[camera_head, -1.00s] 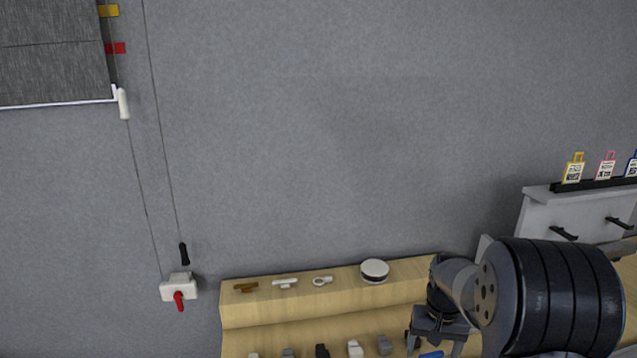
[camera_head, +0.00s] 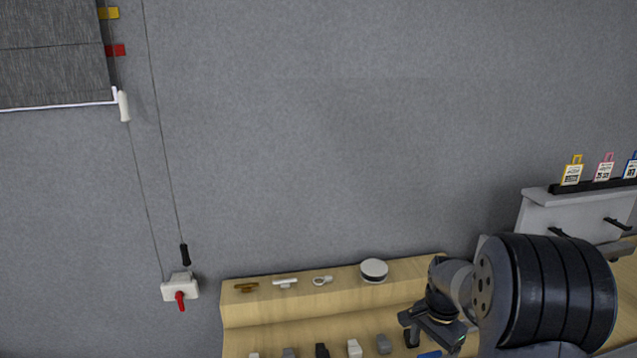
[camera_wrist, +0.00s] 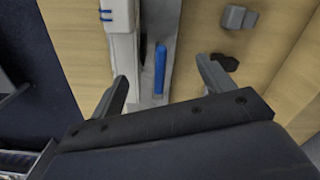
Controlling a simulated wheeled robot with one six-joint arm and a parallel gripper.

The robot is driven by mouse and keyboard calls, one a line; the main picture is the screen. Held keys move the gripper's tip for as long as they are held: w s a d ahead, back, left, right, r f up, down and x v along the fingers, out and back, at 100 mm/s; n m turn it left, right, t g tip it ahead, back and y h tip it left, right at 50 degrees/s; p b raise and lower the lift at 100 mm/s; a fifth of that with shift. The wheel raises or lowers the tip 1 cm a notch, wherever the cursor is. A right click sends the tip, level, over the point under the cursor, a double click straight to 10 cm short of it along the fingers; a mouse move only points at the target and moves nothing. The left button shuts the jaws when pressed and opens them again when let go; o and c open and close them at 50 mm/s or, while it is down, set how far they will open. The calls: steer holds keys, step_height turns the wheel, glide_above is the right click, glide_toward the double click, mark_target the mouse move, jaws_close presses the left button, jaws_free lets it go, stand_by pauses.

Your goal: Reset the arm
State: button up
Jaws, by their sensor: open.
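My arm reaches in from the lower right in the head view, with its dark gripper (camera_head: 425,326) over the right part of the wooden step shelf (camera_head: 300,315). In the wrist view my gripper (camera_wrist: 162,76) is open, its two grey fingers wide apart with nothing held between them. Beyond the fingers lie a grey-white rail-like piece and a blue bar (camera_wrist: 160,68). The blue bar also shows at the bottom edge of the head view (camera_head: 430,354). I cannot tell how far the fingers are from them.
Several small pieces and a round white-topped tin (camera_head: 374,270) stand on the shelf's upper step. Grey and black blocks (camera_head: 354,348) line the lower step. A white cabinet (camera_head: 570,214) with tags stands at right. A white box with a red lever (camera_head: 180,289) hangs at left.

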steer(key=m, duration=0.3)
steer(key=shift+m+p, duration=0.4)
steer(key=shift+r, duration=1.25)
steer(key=shift+a, duration=0.1)
